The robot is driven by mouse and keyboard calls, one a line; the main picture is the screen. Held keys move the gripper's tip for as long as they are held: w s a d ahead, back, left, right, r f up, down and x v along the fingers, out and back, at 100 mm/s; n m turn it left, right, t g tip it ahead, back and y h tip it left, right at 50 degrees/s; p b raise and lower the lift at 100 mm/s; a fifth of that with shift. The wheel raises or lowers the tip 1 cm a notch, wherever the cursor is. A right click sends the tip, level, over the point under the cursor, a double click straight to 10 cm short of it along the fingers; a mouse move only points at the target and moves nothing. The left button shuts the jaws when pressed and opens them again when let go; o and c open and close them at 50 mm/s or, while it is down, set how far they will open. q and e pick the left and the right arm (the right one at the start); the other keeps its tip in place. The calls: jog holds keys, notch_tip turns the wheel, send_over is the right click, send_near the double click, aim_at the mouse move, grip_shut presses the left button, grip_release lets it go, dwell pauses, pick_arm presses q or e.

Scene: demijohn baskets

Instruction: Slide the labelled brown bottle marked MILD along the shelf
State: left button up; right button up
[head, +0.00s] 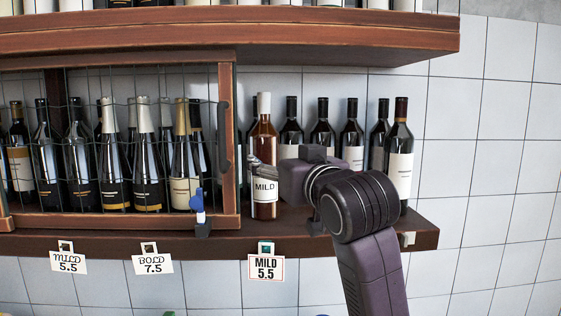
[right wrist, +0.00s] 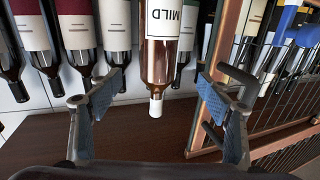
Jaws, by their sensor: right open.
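The brown bottle (head: 264,138) marked MILD has a white cap and a white label, and stands upright on the shelf (head: 340,226), just right of the wire-fronted door. My right gripper (head: 266,166) reaches in from the right at label height. In the head view, one finger crosses the bottle just above the label. In the right wrist view, the gripper (right wrist: 160,100) is open, with one finger to each side of the bottle (right wrist: 159,62). No clear contact shows. My left gripper is not in view.
Dark bottles (head: 322,132) stand behind and right of the brown bottle. The wire-fronted door (head: 229,150), with its dark handle, is close on the left, with more bottles behind it. An upper shelf (head: 300,36) overhangs. Price tags (head: 266,268) hang from the shelf's front edge.

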jog(key=shift+s, duration=0.1)
jog(key=v, duration=0.6)
jog(key=shift+s, duration=0.4)
dwell(0.7)
jog(key=shift+d, duration=0.15)
jog(key=v, duration=0.7)
dwell(0.7)
